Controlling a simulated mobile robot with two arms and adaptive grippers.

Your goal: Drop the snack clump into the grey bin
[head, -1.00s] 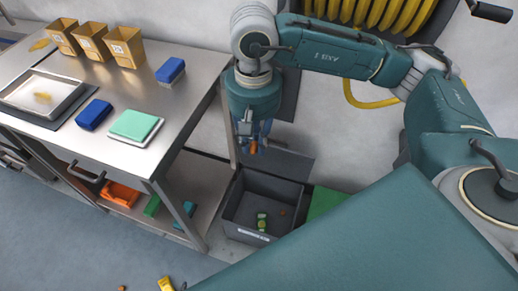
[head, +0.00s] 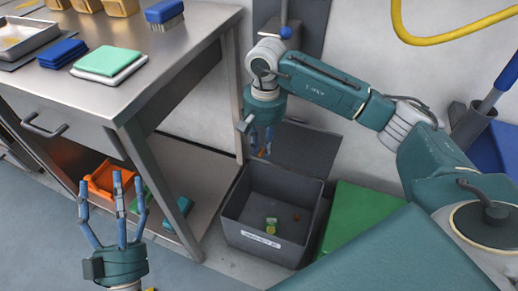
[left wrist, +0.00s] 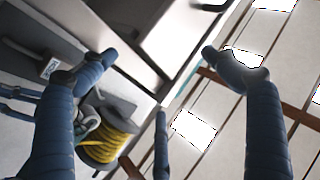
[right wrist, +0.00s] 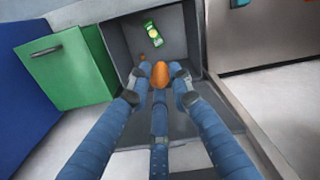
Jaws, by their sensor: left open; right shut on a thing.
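The snack clump (right wrist: 160,75) is a small orange-brown lump between the fingertips of my right gripper (right wrist: 159,85). In the head view my right gripper (head: 262,146) points down, above the back part of the grey bin, with a bit of orange at its fingertips. The grey bin (head: 238,234) stands on the floor, its lid open against the wall and a white label on its front. A green and yellow packet lies inside, also seen in the right wrist view (right wrist: 153,34). My left gripper (head: 118,190) is open and empty, fingers up, at the lower left.
A steel table (head: 190,50) with a lower shelf stands left of the bin. A green bin (head: 345,222) stands close on the bin's right. An orange container (head: 105,180) is on the shelf.

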